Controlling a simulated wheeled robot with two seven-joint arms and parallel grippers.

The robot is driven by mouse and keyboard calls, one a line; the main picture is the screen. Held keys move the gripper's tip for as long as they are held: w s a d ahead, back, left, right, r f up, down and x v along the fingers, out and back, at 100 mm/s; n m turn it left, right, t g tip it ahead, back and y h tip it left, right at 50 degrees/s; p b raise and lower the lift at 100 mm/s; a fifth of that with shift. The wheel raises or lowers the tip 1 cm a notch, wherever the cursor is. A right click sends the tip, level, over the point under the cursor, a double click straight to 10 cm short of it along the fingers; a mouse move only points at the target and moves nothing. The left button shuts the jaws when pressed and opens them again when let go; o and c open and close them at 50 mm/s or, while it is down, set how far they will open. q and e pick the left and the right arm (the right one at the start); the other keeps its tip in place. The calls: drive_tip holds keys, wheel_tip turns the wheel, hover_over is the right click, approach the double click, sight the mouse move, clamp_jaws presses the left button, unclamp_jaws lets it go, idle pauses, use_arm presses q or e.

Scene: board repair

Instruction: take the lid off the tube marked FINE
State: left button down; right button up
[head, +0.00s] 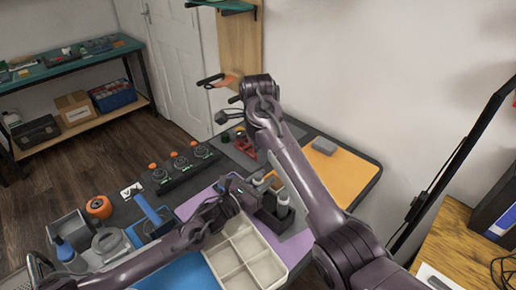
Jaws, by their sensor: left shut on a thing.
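My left gripper (252,184) is low in the middle of the bench, at the left side of a dark holder (271,220). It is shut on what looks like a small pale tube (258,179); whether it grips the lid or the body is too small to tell. A second pale tube (283,202) stands upright in the holder, to the right of my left gripper. No marking is readable, so I cannot tell which tube is FINE. My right gripper (216,99) is high and farther back, its fingers apart and empty.
A cream compartment tray (232,250) lies in front of the holder. An orange mat (345,174) with a grey block (324,146) is at the right. A dark strip with orange-topped knobs (181,170) and an orange roll (99,207) are at the left.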

sight(258, 175)
drive_tip(key=m, duration=0.4)
drive_tip(key=s+r+m+g, duration=0.1)
drive_tip(key=m, duration=0.1)
drive_tip(key=shift+a+r+m, duration=0.1)
drive_tip(key=shift+m, duration=0.3)
drive_tip(key=m, duration=0.4)
drive_tip(key=shift+s+a+r+m+g, duration=0.1)
drive_tip(key=shift+s+r+m+g, duration=0.2)
drive_tip(key=shift+s+g, duration=0.1)
drive_tip(key=shift+f, duration=3.95)
